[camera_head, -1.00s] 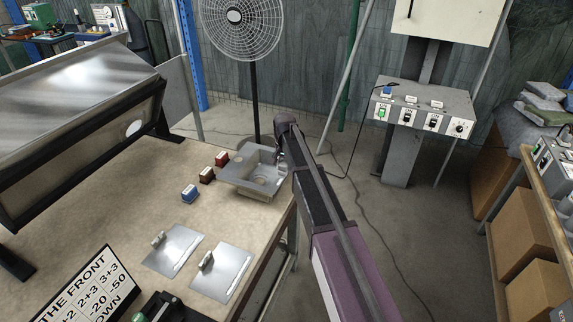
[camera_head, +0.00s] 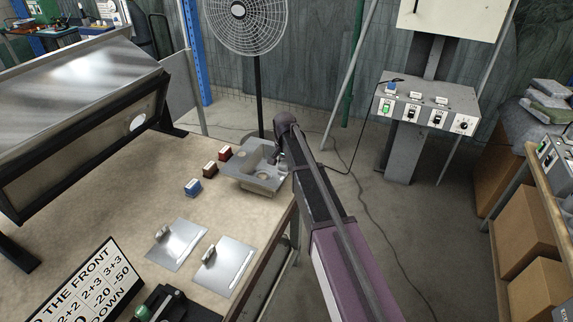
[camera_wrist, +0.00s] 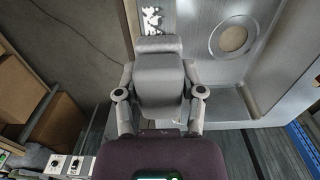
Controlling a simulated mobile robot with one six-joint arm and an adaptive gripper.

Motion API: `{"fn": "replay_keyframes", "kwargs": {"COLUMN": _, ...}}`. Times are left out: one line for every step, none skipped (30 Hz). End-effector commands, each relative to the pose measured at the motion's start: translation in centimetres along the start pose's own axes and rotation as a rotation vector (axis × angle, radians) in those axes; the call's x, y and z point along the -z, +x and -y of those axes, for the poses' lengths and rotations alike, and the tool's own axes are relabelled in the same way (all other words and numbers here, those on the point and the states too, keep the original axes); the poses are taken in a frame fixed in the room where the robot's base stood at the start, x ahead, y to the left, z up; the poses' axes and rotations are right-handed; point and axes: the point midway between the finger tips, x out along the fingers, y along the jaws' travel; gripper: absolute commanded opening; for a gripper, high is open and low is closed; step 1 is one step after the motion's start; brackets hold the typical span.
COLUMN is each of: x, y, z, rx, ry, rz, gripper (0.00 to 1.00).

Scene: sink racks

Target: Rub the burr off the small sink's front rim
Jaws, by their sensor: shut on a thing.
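The small sink (camera_head: 236,178) is a grey metal basin at the far right corner of the workbench. Its basin and round drain (camera_wrist: 232,38) seem to fill the right of the wrist view. My gripper (camera_head: 282,162) is at the sink's right side, largely hidden by my arm in the head view. In the wrist view my gripper (camera_wrist: 159,95) is shut, with a grey block-like piece (camera_wrist: 158,75) between its fingers. I cannot tell whether it touches the rim. The burr is too small to make out.
Blue (camera_head: 192,188), brown (camera_head: 210,169) and red (camera_head: 225,153) blocks stand left of the sink. Two metal plates (camera_head: 186,257) (camera_head: 240,268) lie nearer. A large tilted metal sink (camera_head: 80,85) stands left. A fan (camera_head: 240,14) and switch panel (camera_head: 425,105) are behind.

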Motion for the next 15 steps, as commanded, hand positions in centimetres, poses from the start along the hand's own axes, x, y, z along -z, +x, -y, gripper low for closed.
{"fn": "replay_keyframes", "kwargs": {"x": -0.5, "y": 0.1, "z": -0.1, "rx": 0.000, "ry": 0.000, "rz": 0.001, "gripper": 0.13}}
{"fn": "replay_keyframes", "kwargs": {"x": -0.7, "y": 0.1, "z": -0.1, "rx": 0.000, "ry": 0.000, "rz": 0.001, "gripper": 0.13}}
{"fn": "replay_keyframes", "kwargs": {"x": -0.9, "y": 0.1, "z": -0.1, "rx": 0.000, "ry": 0.000, "rz": 0.001, "gripper": 0.13}}
{"fn": "replay_keyframes", "kwargs": {"x": -1.0, "y": 0.1, "z": -0.1, "rx": 0.000, "ry": 0.000, "rz": 0.001, "gripper": 0.13}}
{"fn": "replay_keyframes", "kwargs": {"x": -1.1, "y": 0.1, "z": -0.1, "rx": 0.000, "ry": 0.000, "rz": 0.001, "gripper": 0.13}}
{"fn": "replay_keyframes", "kwargs": {"x": -1.3, "y": 0.1, "z": -0.1, "rx": 0.000, "ry": 0.000, "rz": 0.001, "gripper": 0.13}}
{"fn": "replay_keyframes", "kwargs": {"x": -1.4, "y": 0.1, "z": -0.1, "rx": 0.000, "ry": 0.000, "rz": 0.001, "gripper": 0.13}}
{"fn": "replay_keyframes", "kwargs": {"x": -1.4, "y": 0.1, "z": -0.1, "rx": 0.000, "ry": 0.000, "rz": 0.001, "gripper": 0.13}}
{"fn": "replay_keyframes", "kwargs": {"x": -1.5, "y": 0.1, "z": 0.0, "rx": 0.000, "ry": 0.000, "rz": 0.001, "gripper": 0.13}}
{"fn": "replay_keyframes", "kwargs": {"x": -1.5, "y": 0.1, "z": 0.0, "rx": 0.000, "ry": 0.000, "rz": 0.001, "gripper": 0.13}}
{"fn": "replay_keyframes", "kwargs": {"x": -1.5, "y": 0.1, "z": 0.0, "rx": 0.000, "ry": 0.000, "rz": 0.002, "gripper": 0.13}}
{"fn": "replay_keyframes", "kwargs": {"x": -1.5, "y": 0.1, "z": 0.0, "rx": 0.000, "ry": 0.000, "rz": 0.002, "gripper": 0.13}}
{"fn": "replay_keyframes", "kwargs": {"x": -1.5, "y": 0.1, "z": 0.0, "rx": 0.000, "ry": 0.000, "rz": 0.002, "gripper": 0.13}}
{"fn": "replay_keyframes", "kwargs": {"x": -1.5, "y": 0.1, "z": 0.0, "rx": 0.000, "ry": 0.000, "rz": 0.002, "gripper": 0.13}}
{"fn": "replay_keyframes", "kwargs": {"x": -1.5, "y": 0.1, "z": 0.0, "rx": 0.000, "ry": 0.000, "rz": 0.002, "gripper": 0.13}}
